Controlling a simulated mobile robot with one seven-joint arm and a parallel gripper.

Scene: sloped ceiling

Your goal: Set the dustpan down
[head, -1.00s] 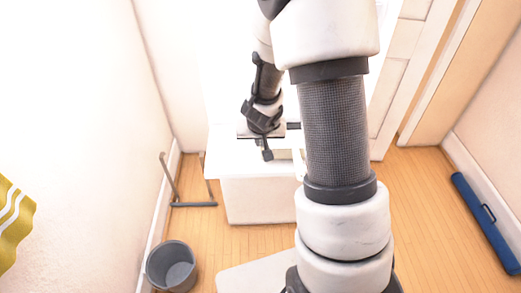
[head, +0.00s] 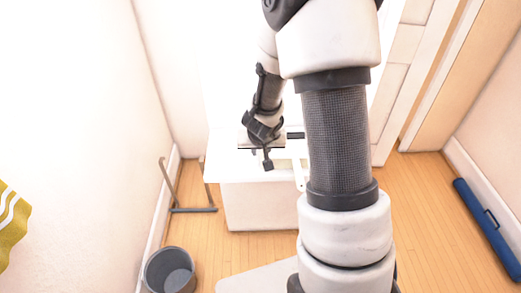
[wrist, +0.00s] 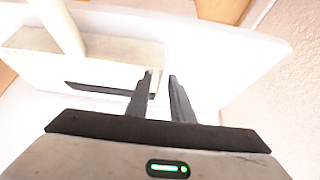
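A cream dustpan (wrist: 110,55) with a dark front lip lies on or just above a white surface, its pale handle pointing to the upper left in the wrist view. In the head view it is mostly hidden by my arm; a pale strip, probably its handle (head: 299,172), shows at the front edge of the white cabinet (head: 258,203). My gripper (wrist: 160,75) is at the dustpan's right end, its fingers apart with white showing between them. The left finger overlaps the end of the dustpan's lip. In the head view my gripper (head: 266,160) is over the cabinet top.
A grey bucket (head: 170,271) stands on the wooden floor at the lower left. A grey metal frame (head: 192,210) stands between the left wall and the cabinet. A blue long case (head: 489,226) lies along the right wall. The floor right of the cabinet is clear.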

